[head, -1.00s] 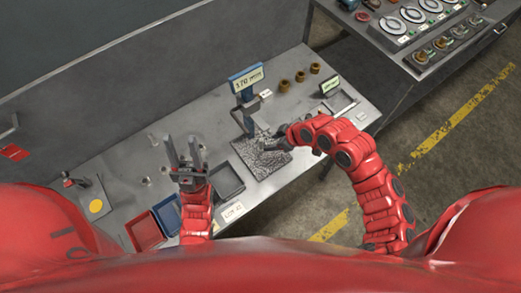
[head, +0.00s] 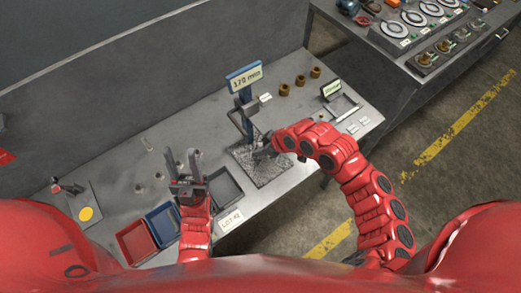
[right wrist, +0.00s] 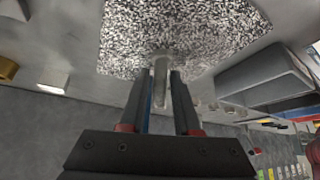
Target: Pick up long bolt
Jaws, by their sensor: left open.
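A long grey bolt (right wrist: 161,80) shows in the right wrist view, between the two fingers of my right gripper (right wrist: 160,82). Its wider end points toward the speckled mat (right wrist: 225,22). The fingertips are close to its sides, but I cannot tell whether they press on it. In the head view my right gripper (head: 262,151) is over the speckled mat (head: 268,175), and the bolt cannot be made out there. My left gripper (head: 184,166) is open and empty, raised above the bench beside the dark tray.
A blue stand (head: 244,85) labelled 170 mm rises behind the mat. A dark tray (head: 224,188), a blue bin (head: 163,222) and a red bin (head: 135,243) sit to the left. Brown cylinders (head: 300,80) stand at the back. A grey wall closes the far side.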

